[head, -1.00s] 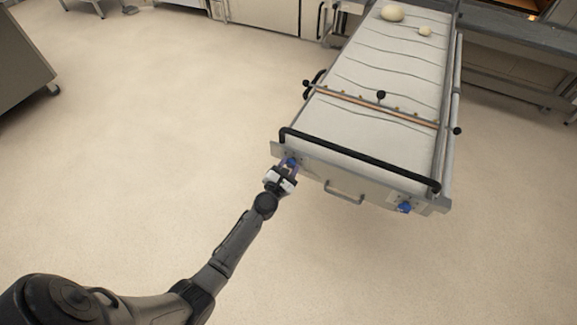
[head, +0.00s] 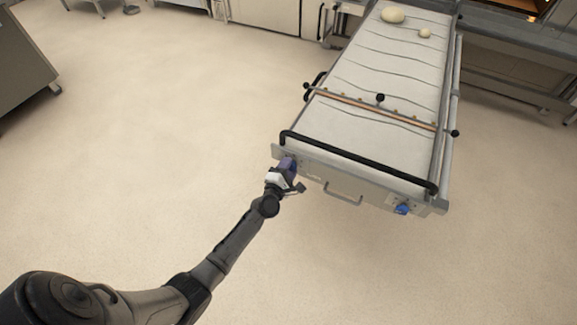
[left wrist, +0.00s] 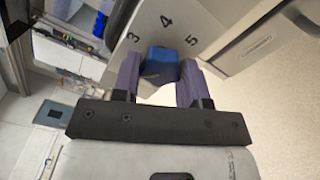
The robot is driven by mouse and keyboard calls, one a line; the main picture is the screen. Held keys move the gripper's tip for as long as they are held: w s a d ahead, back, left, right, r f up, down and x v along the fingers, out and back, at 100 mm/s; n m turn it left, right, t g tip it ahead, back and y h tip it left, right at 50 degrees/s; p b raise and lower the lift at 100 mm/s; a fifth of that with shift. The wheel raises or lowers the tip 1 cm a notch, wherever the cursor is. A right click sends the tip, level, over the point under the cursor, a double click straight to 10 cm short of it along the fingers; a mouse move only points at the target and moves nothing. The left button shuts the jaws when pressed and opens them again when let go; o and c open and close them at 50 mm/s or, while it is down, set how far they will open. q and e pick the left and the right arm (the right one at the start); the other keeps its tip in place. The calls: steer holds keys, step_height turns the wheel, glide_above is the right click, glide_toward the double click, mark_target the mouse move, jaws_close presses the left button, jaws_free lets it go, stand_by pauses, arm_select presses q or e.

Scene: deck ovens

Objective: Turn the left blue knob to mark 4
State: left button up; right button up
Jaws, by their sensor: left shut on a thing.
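The left blue knob (left wrist: 163,58) sits between the two purple fingers of my left gripper (left wrist: 158,78) in the left wrist view. The fingers are shut on it from both sides. Behind it, the pale dial plate (left wrist: 178,28) shows marks 3, 4 and 5, with 4 just above the knob. I cannot tell exactly where the knob's pointer stands. In the head view my left gripper (head: 287,168) is at the left end of the loader's front panel (head: 330,178) and hides the left knob. The right blue knob (head: 402,209) shows at the panel's right end. My right gripper is not in view.
The long loader (head: 375,100) has a black bar (head: 355,162) along its front edge and a metal handle (head: 343,193) between the knobs. Two pale dough pieces (head: 393,14) lie at its far end. The floor (head: 150,130) left of the loader is clear.

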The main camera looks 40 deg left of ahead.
arm_select(q)
steer(key=m+p, duration=0.2)
steer(key=m, duration=0.4)
steer(key=m+p, duration=0.3)
steer(key=m, duration=0.4)
steer(key=m+p, duration=0.3)
steer(key=m, duration=0.4)
steer(key=shift+d+r, duration=0.15)
steer(key=shift+r, duration=0.25)
steer(key=shift+m, duration=0.3)
steer(key=o, duration=0.9)
steer(key=p+v, duration=0.3)
steer(key=v, duration=1)
steer(key=shift+s+d+f+p, duration=0.1)
steer(key=shift+s+d+p, duration=0.05)
steer(key=shift+s+p, duration=0.25)
